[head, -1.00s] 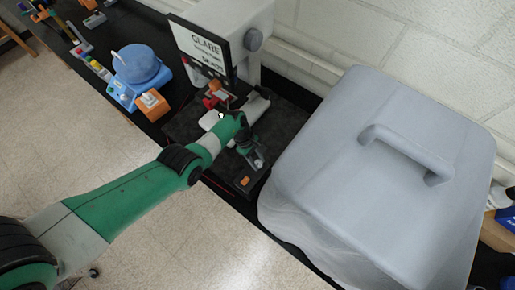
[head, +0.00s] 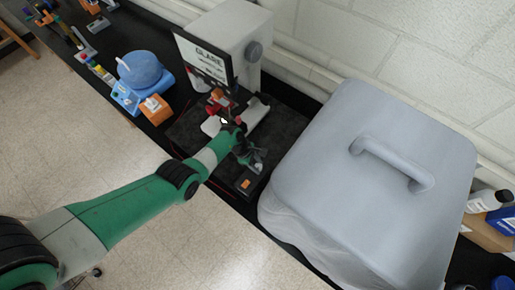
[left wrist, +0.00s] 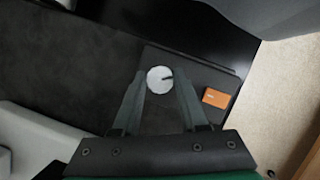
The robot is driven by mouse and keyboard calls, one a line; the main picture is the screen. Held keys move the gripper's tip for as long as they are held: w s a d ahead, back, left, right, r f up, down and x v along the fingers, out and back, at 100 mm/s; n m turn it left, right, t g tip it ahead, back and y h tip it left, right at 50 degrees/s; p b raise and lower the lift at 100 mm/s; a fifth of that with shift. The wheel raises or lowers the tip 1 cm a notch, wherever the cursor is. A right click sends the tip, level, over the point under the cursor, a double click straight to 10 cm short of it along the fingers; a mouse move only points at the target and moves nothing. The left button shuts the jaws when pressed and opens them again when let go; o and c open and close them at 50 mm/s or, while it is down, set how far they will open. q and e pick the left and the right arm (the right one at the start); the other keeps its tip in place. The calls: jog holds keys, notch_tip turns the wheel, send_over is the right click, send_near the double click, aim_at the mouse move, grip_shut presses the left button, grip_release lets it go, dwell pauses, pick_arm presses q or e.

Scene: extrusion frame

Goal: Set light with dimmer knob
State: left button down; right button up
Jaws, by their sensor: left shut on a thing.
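The dimmer is a dark box with a round pale grey knob (left wrist: 160,79), which has a dark mark at its upper right edge. An orange patch (left wrist: 216,98) sits on the box to the right of the knob. The box (head: 254,180) also shows in the head view, at the front of the dark mat. My left gripper (head: 255,160) points down over it. In the left wrist view its two fingers stand on either side of the knob, and it is shut on the knob. My right gripper is not in view.
A grey machine with a "GLARE" sign (head: 207,58) stands behind the mat. A large grey lidded bin (head: 370,170) is close on the right. A blue device with a dome (head: 140,70) stands at the left. The bench's front edge is near the dimmer.

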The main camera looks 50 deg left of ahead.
pick_arm(q)
jog(key=n+p, duration=0.1)
jog(key=n, duration=0.1)
jog(key=shift+s+d+r+n+t+y, duration=0.1)
jog(key=shift+n+t+y, duration=0.3)
jog(key=shift+n+t+y+p, duration=0.4)
jog(key=shift+n+y, duration=0.2)
jog(key=shift+n, duration=1.3)
jog(key=shift+c, duration=2.2)
grip_release()
